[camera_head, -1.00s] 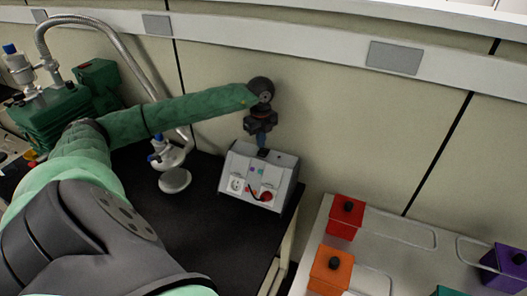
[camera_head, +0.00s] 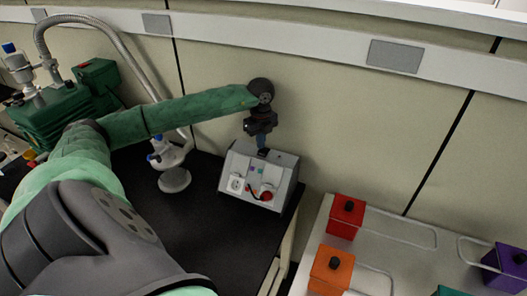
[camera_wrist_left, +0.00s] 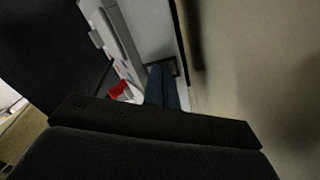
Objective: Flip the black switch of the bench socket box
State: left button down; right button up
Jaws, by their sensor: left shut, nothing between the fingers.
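The grey bench socket box (camera_head: 239,166) stands near the right end of the black bench. Its sloped front carries a white socket, small coloured parts and a red plug or knob (camera_head: 267,192). The box also shows in the left wrist view (camera_wrist_left: 133,48). The black switch (camera_wrist_left: 174,66) is on its top, mostly hidden by the fingers. My left gripper (camera_head: 262,150) points down at the top of the box, its fingers shut and empty, at or just above the switch. Contact cannot be told. The blue fingers show in the wrist view (camera_wrist_left: 163,87). My right gripper is not in view.
A green pump (camera_head: 60,120) with a metal hose stands at the left. A round-based stand (camera_head: 174,180) is left of the box. A wall is close behind. A pale table at the right holds red (camera_head: 345,217), orange (camera_head: 330,268) and purple (camera_head: 508,262) containers.

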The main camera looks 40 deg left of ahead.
pick_arm(q)
jog(key=shift+f+b, duration=0.45)
jog(key=shift+f, duration=0.2)
dwell(0.3)
jog(key=shift+r, duration=0.1)
jog(key=shift+r+p, duration=1.1)
jog(key=shift+r, duration=2.35)
